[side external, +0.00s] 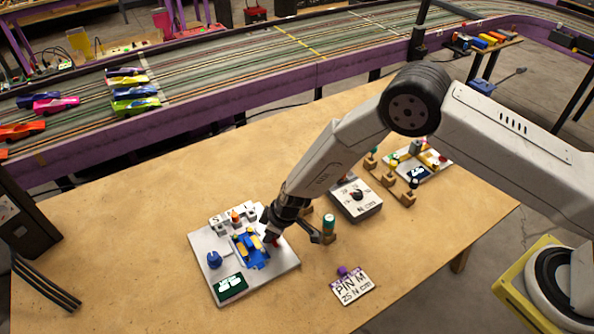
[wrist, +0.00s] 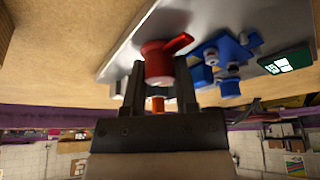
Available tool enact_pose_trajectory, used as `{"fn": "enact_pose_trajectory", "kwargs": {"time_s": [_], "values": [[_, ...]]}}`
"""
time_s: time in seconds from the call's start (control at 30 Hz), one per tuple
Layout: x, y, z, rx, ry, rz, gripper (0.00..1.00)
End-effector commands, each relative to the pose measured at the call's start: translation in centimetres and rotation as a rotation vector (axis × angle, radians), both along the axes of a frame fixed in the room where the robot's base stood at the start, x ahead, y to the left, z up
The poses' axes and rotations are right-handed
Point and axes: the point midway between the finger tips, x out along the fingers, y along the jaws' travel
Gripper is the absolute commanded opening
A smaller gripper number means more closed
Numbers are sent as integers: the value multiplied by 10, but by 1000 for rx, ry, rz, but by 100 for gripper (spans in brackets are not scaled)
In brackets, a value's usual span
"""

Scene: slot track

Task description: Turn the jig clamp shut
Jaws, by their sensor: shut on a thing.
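The jig is a light grey plate (side external: 270,275) lying on the wooden table, with blue fixture parts (side external: 252,250) and yellow pieces on it. The jig clamp is a red knob with a short lever (wrist: 160,60). In the wrist view its lever points up and to the right. My gripper (wrist: 160,88) is shut on the red clamp, one dark finger on each side of it. In the side view my gripper (side external: 272,232) reaches down at the jig's right side and hides most of the clamp.
A blue knob (side external: 214,259) and a dark green display (side external: 231,288) are on the jig plate. A green-topped driver (side external: 328,224) stands close right of my gripper. A grey dial box (side external: 355,200) and a "PIN M 25 N cm" card (side external: 352,288) lie further right. The table's left front is clear.

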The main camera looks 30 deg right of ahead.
Motion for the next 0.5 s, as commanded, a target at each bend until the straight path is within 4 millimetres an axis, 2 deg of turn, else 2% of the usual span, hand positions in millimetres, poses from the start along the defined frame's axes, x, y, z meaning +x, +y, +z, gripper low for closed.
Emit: {"fn": "enact_pose_trajectory", "kwargs": {"time_s": [0.5], "values": [[0,-1,0,1,-1,-110,0]]}}
